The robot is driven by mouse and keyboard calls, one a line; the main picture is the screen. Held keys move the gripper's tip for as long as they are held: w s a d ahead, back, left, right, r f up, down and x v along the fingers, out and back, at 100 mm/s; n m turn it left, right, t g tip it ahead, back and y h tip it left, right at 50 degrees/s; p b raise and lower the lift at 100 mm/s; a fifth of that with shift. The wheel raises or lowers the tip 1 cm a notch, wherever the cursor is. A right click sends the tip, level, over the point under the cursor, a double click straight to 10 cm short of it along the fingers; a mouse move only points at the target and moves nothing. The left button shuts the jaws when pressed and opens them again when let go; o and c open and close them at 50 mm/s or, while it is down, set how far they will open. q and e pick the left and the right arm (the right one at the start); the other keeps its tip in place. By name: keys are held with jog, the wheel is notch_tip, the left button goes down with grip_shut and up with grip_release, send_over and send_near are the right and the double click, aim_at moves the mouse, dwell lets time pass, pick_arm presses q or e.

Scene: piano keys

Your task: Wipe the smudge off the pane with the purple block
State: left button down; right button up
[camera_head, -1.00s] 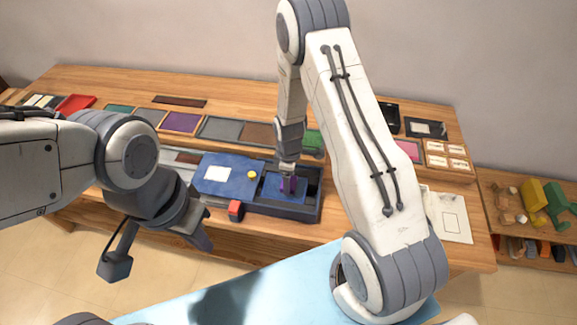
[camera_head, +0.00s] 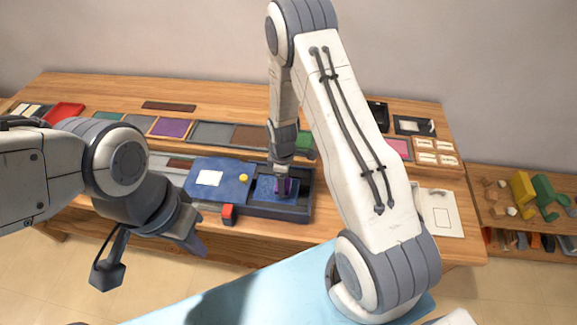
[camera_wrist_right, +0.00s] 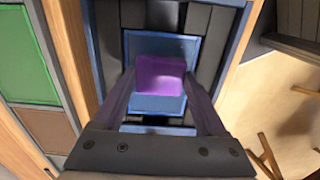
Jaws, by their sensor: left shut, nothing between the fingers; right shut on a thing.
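My right gripper (camera_head: 283,174) reaches down to the tray and is shut on the purple block (camera_wrist_right: 160,75). The block also shows in the head view (camera_head: 284,187), against the small blue pane (camera_wrist_right: 160,104). In the head view the pane (camera_head: 264,186) lies inside the dark tray. Contact between block and pane is hard to confirm. I cannot clearly make out the smudge; the block and fingers cover part of the pane. My left gripper (camera_head: 198,245) is shut and empty, in front of the table, well left of the pane.
The dark tray (camera_head: 270,210) has raised walls around the pane. A blue board (camera_head: 222,178) with a yellow knob (camera_head: 243,177) adjoins it on the left. Flat coloured panels (camera_head: 171,127) line the table behind.

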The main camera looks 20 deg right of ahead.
notch_tip(320, 180, up, 2)
jog(key=shift+w+a+r+p, duration=0.15)
jog(key=shift+r+p, duration=0.05)
jog(key=shift+p, duration=0.1)
jog(key=shift+r+p, duration=0.55)
jog(key=shift+r, duration=0.2)
jog(key=shift+r+p, duration=1.5)
jog(key=shift+r, duration=0.5)
